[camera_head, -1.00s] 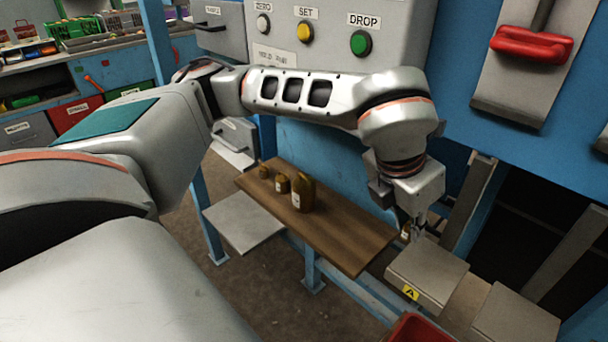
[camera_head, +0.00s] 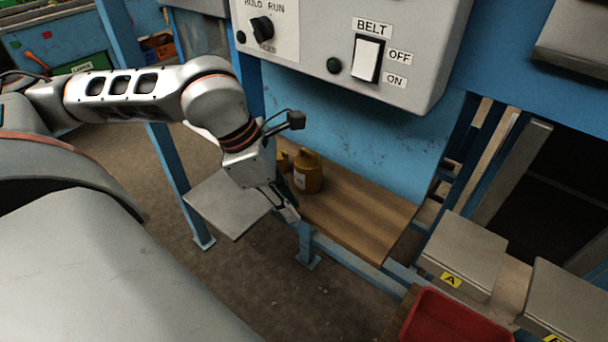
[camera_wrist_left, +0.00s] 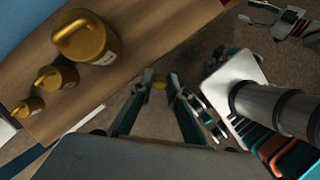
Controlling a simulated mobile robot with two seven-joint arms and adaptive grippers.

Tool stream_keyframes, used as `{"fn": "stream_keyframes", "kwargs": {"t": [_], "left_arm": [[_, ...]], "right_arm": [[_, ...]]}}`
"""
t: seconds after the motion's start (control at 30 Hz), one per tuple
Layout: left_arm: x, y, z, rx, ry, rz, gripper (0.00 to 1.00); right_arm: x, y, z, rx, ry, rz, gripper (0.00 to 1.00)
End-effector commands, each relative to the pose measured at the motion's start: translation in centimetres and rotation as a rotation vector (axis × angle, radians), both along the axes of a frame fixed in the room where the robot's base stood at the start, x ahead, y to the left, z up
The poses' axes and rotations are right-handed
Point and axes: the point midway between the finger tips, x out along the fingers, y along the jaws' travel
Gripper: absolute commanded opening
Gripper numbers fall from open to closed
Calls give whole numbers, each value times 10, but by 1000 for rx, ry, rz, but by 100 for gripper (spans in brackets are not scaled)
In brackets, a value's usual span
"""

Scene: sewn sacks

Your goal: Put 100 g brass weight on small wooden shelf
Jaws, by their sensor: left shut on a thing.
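My left gripper (camera_head: 288,208) is by the front edge of the small wooden shelf (camera_head: 355,212), which is a brown plank. In the left wrist view its fingers (camera_wrist_left: 160,82) are shut on a small brass-coloured weight (camera_wrist_left: 159,84), seen just beyond the shelf's edge. The head view hides this weight, and its marking cannot be read. On the shelf stand a large brass weight (camera_wrist_left: 98,42), a medium one (camera_wrist_left: 60,78) and a small one (camera_wrist_left: 30,106). The large one also shows in the head view (camera_head: 308,174). What seems to be my right gripper (camera_wrist_left: 275,15) is small at the top right of the wrist view.
A grey plate (camera_head: 222,205) lies left of the shelf. A control box (camera_head: 350,45) hangs above the shelf. The shelf's right part is bare.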

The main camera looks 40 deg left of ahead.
Motion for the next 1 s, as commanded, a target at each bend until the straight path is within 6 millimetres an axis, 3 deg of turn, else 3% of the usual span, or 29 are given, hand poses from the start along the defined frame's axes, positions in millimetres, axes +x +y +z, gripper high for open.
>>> {"fn": "stream_keyframes", "kwargs": {"t": [0.27,0.43,0.67,1.0], "left_arm": [[-3,0,-7,-4,0,-49,0],[13,-23,-10,-6,2,-52,0],[37,-56,-3,-6,-3,-49,0],[71,-101,-4,-2,-2,-45,0]], "right_arm": [[-7,0,-14,-7,20,3,40],[-16,-3,-33,-23,46,8,40],[-3,-5,-12,-22,10,7,40],[-5,-4,-16,-19,16,6,40]]}}
